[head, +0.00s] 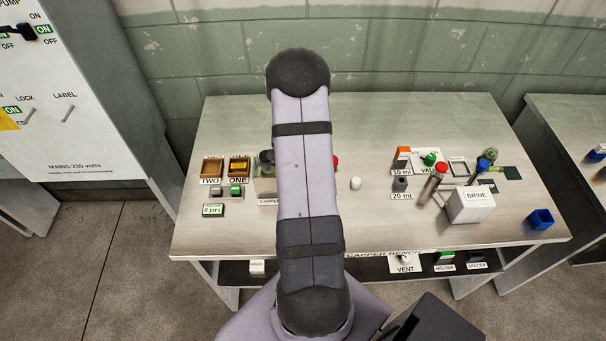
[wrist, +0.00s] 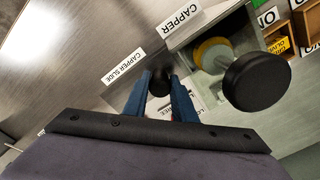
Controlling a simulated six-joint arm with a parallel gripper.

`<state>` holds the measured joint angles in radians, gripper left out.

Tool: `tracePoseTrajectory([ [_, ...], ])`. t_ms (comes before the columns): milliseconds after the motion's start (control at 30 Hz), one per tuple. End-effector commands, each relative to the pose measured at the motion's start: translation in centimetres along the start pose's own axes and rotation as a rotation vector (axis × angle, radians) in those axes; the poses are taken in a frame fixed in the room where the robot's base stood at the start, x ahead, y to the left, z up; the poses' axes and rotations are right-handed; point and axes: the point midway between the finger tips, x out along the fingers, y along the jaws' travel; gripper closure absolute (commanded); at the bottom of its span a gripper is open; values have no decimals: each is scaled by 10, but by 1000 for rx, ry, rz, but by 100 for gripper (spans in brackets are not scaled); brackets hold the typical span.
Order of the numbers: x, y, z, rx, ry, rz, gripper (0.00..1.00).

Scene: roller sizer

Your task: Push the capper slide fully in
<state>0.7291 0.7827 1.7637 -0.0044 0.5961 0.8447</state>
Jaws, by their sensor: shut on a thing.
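My gripper (wrist: 160,76) shows in the wrist view with its two blue fingers shut on a dark round knob (wrist: 159,84). The knob is near the "CAPPER SLIDE" label (wrist: 123,67), so it looks like the capper slide's handle. The slide's body and how far it is in are hidden by the fingers and the gripper's body. The capper (wrist: 211,52), with a yellow ring, a pale shaft and a large black knob (wrist: 257,82), stands to the right of the fingers. In the head view my arm covers my gripper and most of the capper; part of a label (head: 268,201) shows.
Wooden bins (head: 212,168) marked TWO and ONE stand left of my arm on the bench (head: 390,115). A white ball-like piece (head: 355,183) lies to the right. Farther right are a white BRINE box (head: 470,205) and a blue cup (head: 540,219). The bench's far side is clear.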

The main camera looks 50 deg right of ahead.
Motion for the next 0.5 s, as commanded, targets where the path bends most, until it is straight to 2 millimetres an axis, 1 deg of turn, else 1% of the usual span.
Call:
tracePoseTrajectory([
  [33,-1,-3,2,2,-1,-5,100],
  [133,-1,-3,2,2,-2,-6,100],
  [167,-1,-3,2,2,-2,-6,71],
  [200,-1,-3,2,2,-2,-6,62],
  [233,-1,-3,2,1,-2,-5,58],
  [500,-1,-3,2,0,-1,-6,58],
])
